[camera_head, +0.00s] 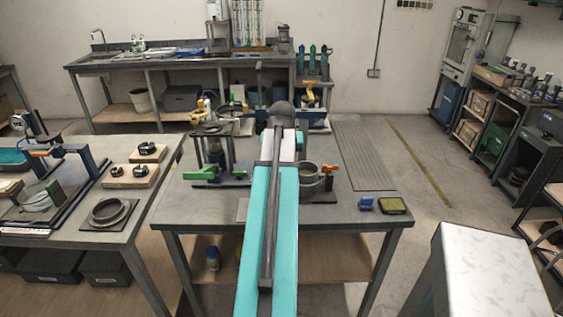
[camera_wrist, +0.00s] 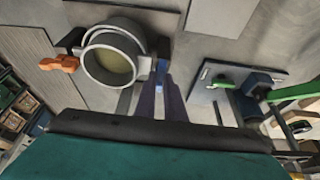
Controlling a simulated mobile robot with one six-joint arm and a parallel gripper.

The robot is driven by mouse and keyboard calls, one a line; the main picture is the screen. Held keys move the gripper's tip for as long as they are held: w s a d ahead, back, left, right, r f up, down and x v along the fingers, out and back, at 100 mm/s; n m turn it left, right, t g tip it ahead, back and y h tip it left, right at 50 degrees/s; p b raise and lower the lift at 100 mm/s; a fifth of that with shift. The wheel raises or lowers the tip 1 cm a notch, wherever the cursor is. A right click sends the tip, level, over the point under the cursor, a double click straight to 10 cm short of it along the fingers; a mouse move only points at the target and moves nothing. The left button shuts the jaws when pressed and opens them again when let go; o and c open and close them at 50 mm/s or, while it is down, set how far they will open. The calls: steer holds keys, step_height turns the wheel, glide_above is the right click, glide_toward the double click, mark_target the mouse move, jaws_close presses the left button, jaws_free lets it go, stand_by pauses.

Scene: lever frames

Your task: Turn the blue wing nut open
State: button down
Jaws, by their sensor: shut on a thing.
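The blue wing nut (camera_wrist: 162,67) shows in the wrist view as a small blue piece at the right side of a round grey vessel (camera_wrist: 113,55). My gripper (camera_wrist: 162,82) has its dark fingers close together at the wing nut and is shut on it. The fingers hide part of the nut, so its turn angle is hard to tell. In the head view my arm covers the gripper and the nut; the vessel (camera_head: 307,173) shows just right of the arm on the middle table.
An orange handle (camera_wrist: 59,63) is left of the vessel. A stand with a green lever (camera_wrist: 295,90) is to the right in the wrist view. Another bench (camera_head: 70,228) stands left.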

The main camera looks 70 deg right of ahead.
stand_by(0.5)
steer(key=c, duration=1.8)
jaws_free()
steer(key=shift+c, duration=0.2)
steer(key=shift+r, duration=0.1)
steer(key=b+v, duration=0.2)
steer(key=v, duration=1.1)
steer(key=shift+s+r, duration=0.15)
steer(key=shift+r, duration=0.15)
steer(key=shift+s+a, duration=0.1)
